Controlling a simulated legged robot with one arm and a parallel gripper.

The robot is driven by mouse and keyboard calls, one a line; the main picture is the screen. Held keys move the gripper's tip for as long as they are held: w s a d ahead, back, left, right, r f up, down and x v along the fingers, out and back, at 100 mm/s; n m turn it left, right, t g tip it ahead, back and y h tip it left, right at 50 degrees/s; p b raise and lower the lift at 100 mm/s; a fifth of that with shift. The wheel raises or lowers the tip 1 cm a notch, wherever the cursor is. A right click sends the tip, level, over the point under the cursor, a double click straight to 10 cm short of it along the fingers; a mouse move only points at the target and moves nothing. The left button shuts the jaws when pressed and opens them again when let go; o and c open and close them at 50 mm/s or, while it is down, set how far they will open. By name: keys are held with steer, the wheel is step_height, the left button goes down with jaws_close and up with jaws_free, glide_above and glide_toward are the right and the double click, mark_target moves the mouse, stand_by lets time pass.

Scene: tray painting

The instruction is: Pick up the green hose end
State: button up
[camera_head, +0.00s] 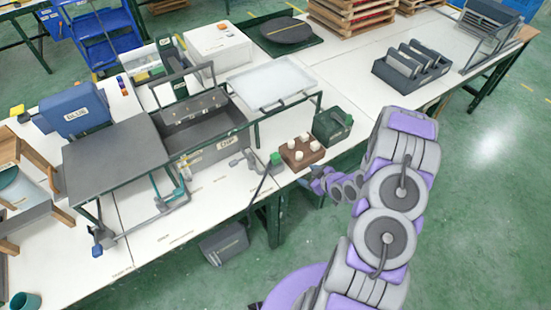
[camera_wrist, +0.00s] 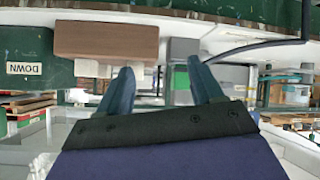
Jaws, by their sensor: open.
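The green hose end (camera_head: 276,158) sits at the front edge of the white table, with a dark hose (camera_head: 262,185) hanging from it over the edge. My gripper (camera_head: 313,181) is low in front of the table edge, to the right of the hose end and apart from it. The dark hose (camera_wrist: 250,47) curves across the upper right there.
A brown block with white pegs (camera_head: 302,152) stands right of the hose end, and a green box (camera_head: 333,125) beyond it. They also show in the wrist view, the block (camera_wrist: 105,43) and the box (camera_wrist: 30,65). A grey dip tank (camera_head: 215,150) stands left.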

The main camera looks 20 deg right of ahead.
mark_target(278, 160)
steer(key=s+a+m+t+y, duration=0.1)
steer(key=s+a+m+t, duration=0.3)
steer(key=t, duration=0.3)
steer(key=b+x, duration=0.1)
steer(key=x, duration=1)
steer(key=shift+w+a, duration=0.15)
steer(key=shift+a, duration=0.1)
steer(key=shift+a+r+b+x, duration=0.15)
steer(key=shift+b+x, duration=0.25)
steer(key=shift+x, duration=0.55)
steer(key=shift+a+r+b+x, duration=0.1)
steer(key=shift+a+b+x, duration=0.2)
steer(key=shift+x, duration=0.7)
steer(key=shift+w, duration=0.7)
steer(key=shift+c, duration=0.2)
steer(key=c, duration=1)
